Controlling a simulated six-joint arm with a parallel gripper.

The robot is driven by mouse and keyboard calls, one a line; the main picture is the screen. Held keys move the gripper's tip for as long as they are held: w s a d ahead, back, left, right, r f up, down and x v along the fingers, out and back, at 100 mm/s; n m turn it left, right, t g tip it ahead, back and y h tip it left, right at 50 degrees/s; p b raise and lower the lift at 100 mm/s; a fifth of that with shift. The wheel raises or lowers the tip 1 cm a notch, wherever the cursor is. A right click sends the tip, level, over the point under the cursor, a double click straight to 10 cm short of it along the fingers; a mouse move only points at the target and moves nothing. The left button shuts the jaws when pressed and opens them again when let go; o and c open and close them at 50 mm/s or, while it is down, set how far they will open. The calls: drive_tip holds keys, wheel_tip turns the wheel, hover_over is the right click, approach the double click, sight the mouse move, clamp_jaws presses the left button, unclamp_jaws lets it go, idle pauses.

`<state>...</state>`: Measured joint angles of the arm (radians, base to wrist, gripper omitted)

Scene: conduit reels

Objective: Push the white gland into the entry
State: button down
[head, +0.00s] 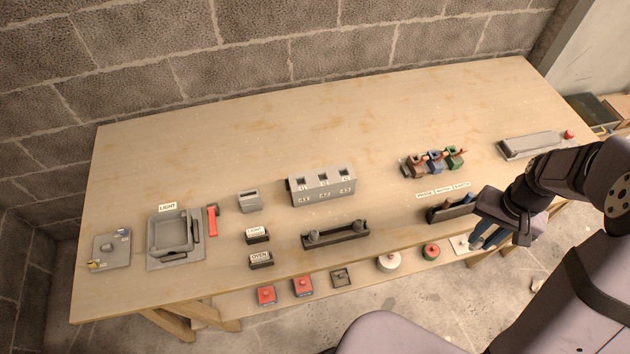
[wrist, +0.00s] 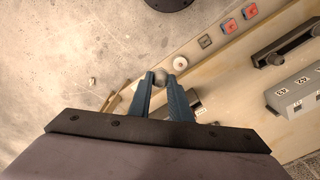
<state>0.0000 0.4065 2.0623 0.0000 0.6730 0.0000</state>
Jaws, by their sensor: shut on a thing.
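My gripper (head: 477,247) is at the table's front right, with its blue fingers pointing down over the front strip. In the wrist view, my gripper (wrist: 162,76) is shut on a small rounded piece (wrist: 160,78) that looks grey-white in the shade; I cannot tell for sure that it is the white gland. The fingers hide most of it. A white plate (head: 460,244) shows just left of the fingers in the head view. A white disc with a knob (head: 389,263) sits further left and shows in the wrist view (wrist: 180,63). I cannot tell which opening is the entry.
A dark holder (head: 450,208) stands close behind my gripper. A grey box with holes (head: 321,187) and a dark rack (head: 336,236) stand mid-table. The back of the table is clear.

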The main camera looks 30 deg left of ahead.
drive_tip(key=w+a+r+n+p, duration=0.2)
drive_tip(key=w+a, duration=0.1)
drive_tip(key=a, duration=0.9)
drive_tip(key=w+a+r+n+p, duration=0.1)
drive_tip(key=w+a+n, duration=0.2)
drive_tip(key=a, duration=0.9)
drive_tip(key=s+a+n+p, duration=0.1)
drive_tip(key=s+a, duration=0.2)
drive_tip(key=a, duration=0.4)
drive_tip(key=s+a+r+n+p, duration=0.1)
drive_tip(key=s+a, duration=0.2)
drive_tip(key=a, duration=0.4)
drive_tip(key=s+a+n, duration=0.2)
drive_tip(key=s+a, duration=0.1)
drive_tip(key=a, duration=0.5)
drive_tip(key=shift+s+r+p, duration=0.2)
drive_tip(key=shift+s+p, duration=0.2)
drive_tip(key=shift+f, duration=0.1)
drive_tip(key=shift+f+b, duration=1.5)
drive_tip(key=shift+f, duration=0.4)
drive_tip(key=shift+f+b, duration=1.05)
drive_tip(key=shift+f, duration=0.85)
